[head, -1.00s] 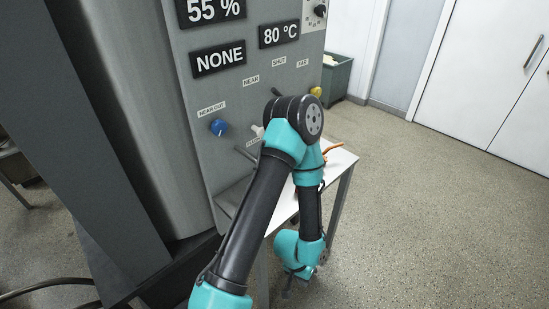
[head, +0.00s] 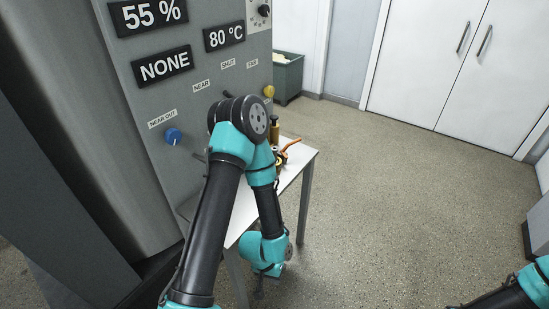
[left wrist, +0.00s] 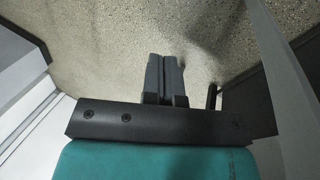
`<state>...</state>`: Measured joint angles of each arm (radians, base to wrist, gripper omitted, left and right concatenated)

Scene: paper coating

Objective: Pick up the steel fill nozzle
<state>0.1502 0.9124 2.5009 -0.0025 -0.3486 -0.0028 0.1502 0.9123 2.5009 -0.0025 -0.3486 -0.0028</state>
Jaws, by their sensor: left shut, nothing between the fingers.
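I cannot make out a steel fill nozzle in either view. In the head view, my left arm hides part of the white table (head: 297,164) and whatever lies behind it. An orange-handled tool (head: 288,147) and a brass-coloured piece (head: 275,132) are on its far end. My left gripper (head: 259,291) hangs low beside the table, small and dark against the floor. In the left wrist view, its two fingers (left wrist: 164,76) are together, with nothing between them and speckled floor beyond. My right arm shows only partly at the lower right; its gripper is out of the picture.
The grey machine panel (head: 190,105) stands left behind my left arm, with a blue knob (head: 173,136) and a yellow knob (head: 268,91). A green bin (head: 288,78) stands at the back. The floor (head: 400,200) right of the table is clear.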

